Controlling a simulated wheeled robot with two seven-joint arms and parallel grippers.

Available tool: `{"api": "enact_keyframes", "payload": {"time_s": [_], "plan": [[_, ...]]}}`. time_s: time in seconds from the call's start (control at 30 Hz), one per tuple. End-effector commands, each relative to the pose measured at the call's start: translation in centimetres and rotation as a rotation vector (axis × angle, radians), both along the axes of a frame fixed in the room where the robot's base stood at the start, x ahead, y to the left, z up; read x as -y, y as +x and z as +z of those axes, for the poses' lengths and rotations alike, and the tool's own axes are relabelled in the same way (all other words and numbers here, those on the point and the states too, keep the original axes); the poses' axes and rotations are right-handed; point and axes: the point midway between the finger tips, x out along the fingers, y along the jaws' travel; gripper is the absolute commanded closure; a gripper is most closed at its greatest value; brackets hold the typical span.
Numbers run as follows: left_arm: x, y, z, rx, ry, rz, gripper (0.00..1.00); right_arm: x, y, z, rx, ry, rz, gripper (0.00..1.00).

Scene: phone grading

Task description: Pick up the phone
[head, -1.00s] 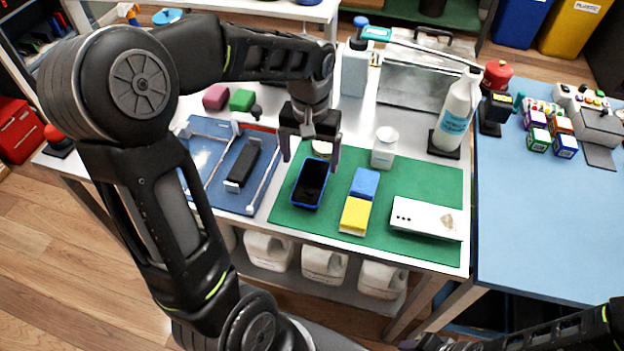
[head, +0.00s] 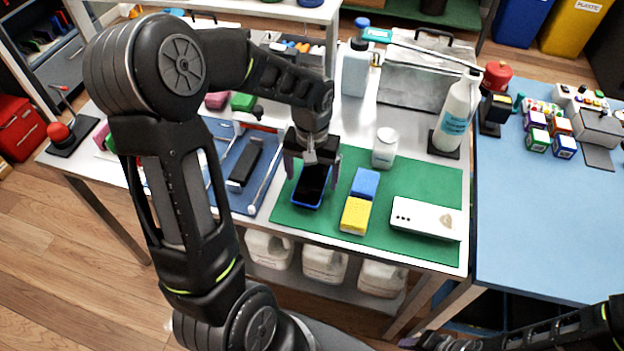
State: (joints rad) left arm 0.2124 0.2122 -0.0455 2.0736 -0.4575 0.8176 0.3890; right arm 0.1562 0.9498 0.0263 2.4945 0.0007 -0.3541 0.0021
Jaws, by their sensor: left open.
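A dark, blue-rimmed rectangular thing that looks like a phone (head: 311,190) lies on the green mat (head: 400,178) at its left part. My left gripper (head: 311,170) is open, pointing down over the phone's far end, one finger on each side. I cannot tell whether the fingers touch it, and the gripper hides its far end. A white slab with several dark dots (head: 426,216), also phone-like, lies at the right of the mat. My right gripper (head: 425,341) is at the bottom edge, and its jaws are unclear.
A blue and yellow block pair (head: 360,200) lies just right of the phone. A white jar (head: 385,148) and a spray bottle (head: 456,115) stand behind. A blue tray (head: 225,150) with a black bar (head: 245,162) is at the left.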

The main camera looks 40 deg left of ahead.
Motion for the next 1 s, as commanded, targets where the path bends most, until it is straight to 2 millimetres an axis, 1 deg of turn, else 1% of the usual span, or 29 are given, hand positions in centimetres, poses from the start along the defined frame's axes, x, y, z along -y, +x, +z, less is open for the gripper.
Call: {"api": "enact_keyframes", "payload": {"time_s": [0.5,1.0], "plan": [[-0.01,0.0,0.04,0.0,0.0,0.0,0.15,0.0,-0.01,-0.02,0.0,0.0,0.0,0.64],[0.0,-0.01,0.04,0.0,0.0,0.0,0.56,0.0,-0.01,-0.02,0.0,0.0,0.0,0.64]]}}
